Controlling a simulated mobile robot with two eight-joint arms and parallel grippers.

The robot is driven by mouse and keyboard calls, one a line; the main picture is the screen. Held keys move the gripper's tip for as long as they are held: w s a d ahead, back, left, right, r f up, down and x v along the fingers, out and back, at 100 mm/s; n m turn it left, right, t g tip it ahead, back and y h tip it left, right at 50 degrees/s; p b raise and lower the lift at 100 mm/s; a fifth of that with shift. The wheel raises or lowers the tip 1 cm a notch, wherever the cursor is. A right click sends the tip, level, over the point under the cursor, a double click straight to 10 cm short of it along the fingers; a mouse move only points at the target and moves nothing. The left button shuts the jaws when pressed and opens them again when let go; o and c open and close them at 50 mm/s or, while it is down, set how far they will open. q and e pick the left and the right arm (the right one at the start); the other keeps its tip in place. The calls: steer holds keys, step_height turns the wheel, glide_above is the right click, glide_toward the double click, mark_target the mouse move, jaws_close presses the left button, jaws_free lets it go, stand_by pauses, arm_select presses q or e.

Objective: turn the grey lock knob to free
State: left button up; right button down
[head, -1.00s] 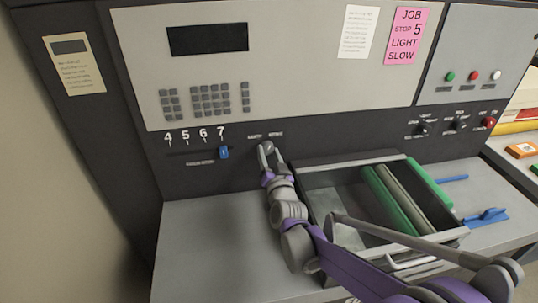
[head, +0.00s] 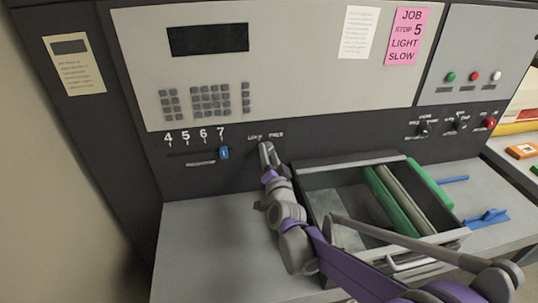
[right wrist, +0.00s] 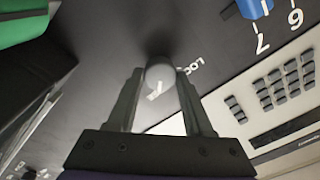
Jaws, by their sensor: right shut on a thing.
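The grey lock knob (right wrist: 160,74) is a small round grey knob on the dark panel, seen between my fingers in the right wrist view. Lettering beside it is partly covered. My right gripper (right wrist: 159,82) is shut on the knob, with one finger on either side. In the head view my right gripper (head: 267,153) reaches the dark panel below the lettering and hides most of the knob. The knob's pointer direction cannot be made out. My left gripper is not in view.
A blue slider (head: 224,153) sits under the 7, left of my gripper. A grey open tray (head: 322,172) with green and grey rollers stands close to the right of my arm. A pink job note (head: 406,36) hangs above. The grey counter (head: 205,240) left of my arm is clear.

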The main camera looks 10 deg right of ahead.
steer(key=shift+c, duration=1.5)
jaws_free()
steer(key=s+b, duration=0.1)
steer(key=s, duration=0.9)
steer(key=shift+s+f, duration=0.3)
steer(key=shift+s, duration=0.1)
